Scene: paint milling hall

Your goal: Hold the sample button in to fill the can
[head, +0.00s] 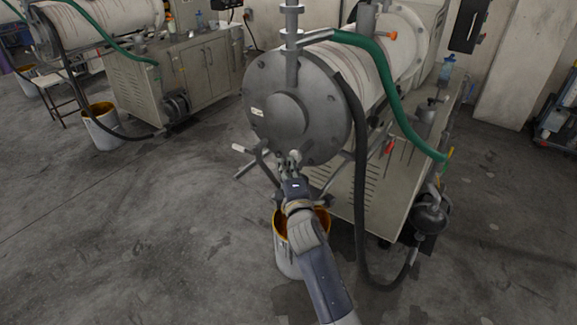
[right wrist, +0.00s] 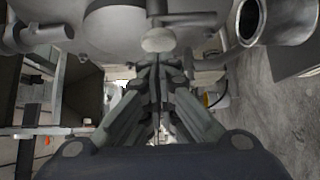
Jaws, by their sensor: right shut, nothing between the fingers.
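My right gripper (head: 289,160) is shut and empty, raised to the lower front of the grey round end flange of the near mill (head: 285,112). In the right wrist view its closed fingertips (right wrist: 157,62) point at a pale round knob (right wrist: 158,40), which looks like the sample button. The tips are at or very close to it; I cannot tell whether they touch or press it. A white can (head: 286,258) with an orange-stained rim stands on the floor below, partly hidden behind my right forearm. Its contents are mostly hidden. My left gripper is not in view.
A dark hose (head: 360,190) hangs from the mill to a pump (head: 430,218) at the right. A green hose (head: 388,85) runs above the cabinet (head: 345,180). Another mill with its own can (head: 103,128) stands at the left. The floor at front left is clear.

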